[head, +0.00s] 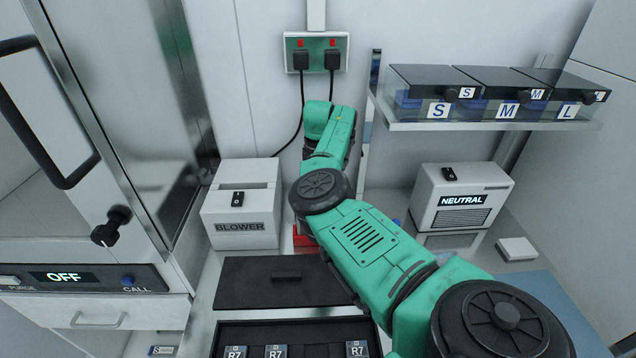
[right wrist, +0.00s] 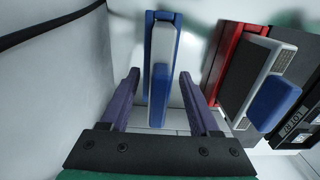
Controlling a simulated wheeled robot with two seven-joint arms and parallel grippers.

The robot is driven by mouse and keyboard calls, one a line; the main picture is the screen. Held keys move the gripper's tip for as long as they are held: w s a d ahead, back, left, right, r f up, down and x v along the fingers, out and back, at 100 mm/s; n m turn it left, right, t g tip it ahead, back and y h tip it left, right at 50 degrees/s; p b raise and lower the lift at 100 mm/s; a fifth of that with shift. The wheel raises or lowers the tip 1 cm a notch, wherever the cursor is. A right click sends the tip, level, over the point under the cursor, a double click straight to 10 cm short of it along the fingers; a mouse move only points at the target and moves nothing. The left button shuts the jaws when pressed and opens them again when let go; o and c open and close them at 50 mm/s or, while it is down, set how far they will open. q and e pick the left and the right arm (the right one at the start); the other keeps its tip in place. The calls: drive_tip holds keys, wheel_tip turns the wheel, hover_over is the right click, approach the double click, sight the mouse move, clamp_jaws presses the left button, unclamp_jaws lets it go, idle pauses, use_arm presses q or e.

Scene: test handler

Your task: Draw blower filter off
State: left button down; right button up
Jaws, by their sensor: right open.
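The blower (head: 240,215) is a white box labelled BLOWER, with a black switch on top, left of my right arm in the head view. In the right wrist view my right gripper (right wrist: 160,104) is open, with purple fingers. A pale slab with a blue grip (right wrist: 159,75), in a blue frame, stands between and beyond the fingertips; I see no finger touching it. I cannot tell for sure that it is the blower filter. My left gripper is out of view.
In the wrist view a grey block with dark mesh and a blue grip (right wrist: 272,85) sits by a red part (right wrist: 238,62). The head view shows a NEUTRAL box (head: 460,197), a bin shelf (head: 490,126), a dark lid (head: 265,283) and a power outlet (head: 316,52) with black cables.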

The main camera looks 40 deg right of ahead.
drive_tip(key=shift+w, duration=0.1)
drive_tip(key=shift+c, duration=0.3)
clamp_jaws()
drive_tip(key=shift+r, duration=0.6)
drive_tip(key=shift+r+p, duration=1)
drive_tip(key=shift+r, duration=1)
